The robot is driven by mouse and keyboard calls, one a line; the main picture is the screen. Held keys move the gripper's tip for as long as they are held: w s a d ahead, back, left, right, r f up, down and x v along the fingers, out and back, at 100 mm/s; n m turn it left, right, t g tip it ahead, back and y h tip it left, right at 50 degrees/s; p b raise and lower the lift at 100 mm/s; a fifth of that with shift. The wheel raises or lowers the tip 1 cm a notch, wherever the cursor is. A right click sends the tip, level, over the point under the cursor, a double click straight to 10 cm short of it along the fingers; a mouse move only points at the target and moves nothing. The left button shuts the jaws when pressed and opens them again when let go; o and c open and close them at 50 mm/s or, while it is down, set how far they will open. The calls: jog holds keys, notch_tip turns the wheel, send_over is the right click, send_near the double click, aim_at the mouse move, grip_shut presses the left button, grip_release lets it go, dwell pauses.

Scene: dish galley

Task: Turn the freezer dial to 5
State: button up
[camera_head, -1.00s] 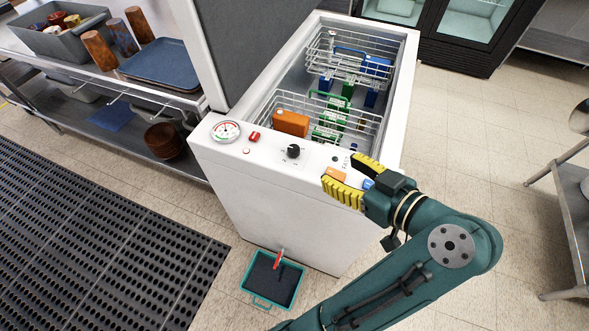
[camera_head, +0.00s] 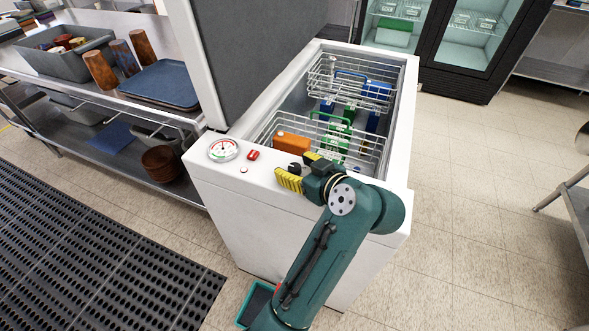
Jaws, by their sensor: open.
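The white chest freezer (camera_head: 235,220) stands in the middle with its lid up. Its black dial (camera_head: 295,168) is on the front top ledge, partly hidden by my gripper. My gripper (camera_head: 298,168) is open, with its yellow ribbed fingers at the dial, one on the near side and one on the far side. I cannot tell whether they touch it. The dial's pointer and numbers are hidden or too small to read.
A round gauge (camera_head: 223,150) and a red switch (camera_head: 253,155) sit left of the dial. Wire baskets (camera_head: 345,80) with boxes fill the open freezer. The grey lid (camera_head: 265,50) rises at the left.

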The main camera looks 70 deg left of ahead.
jog(key=shift+a, duration=0.15)
grip_shut()
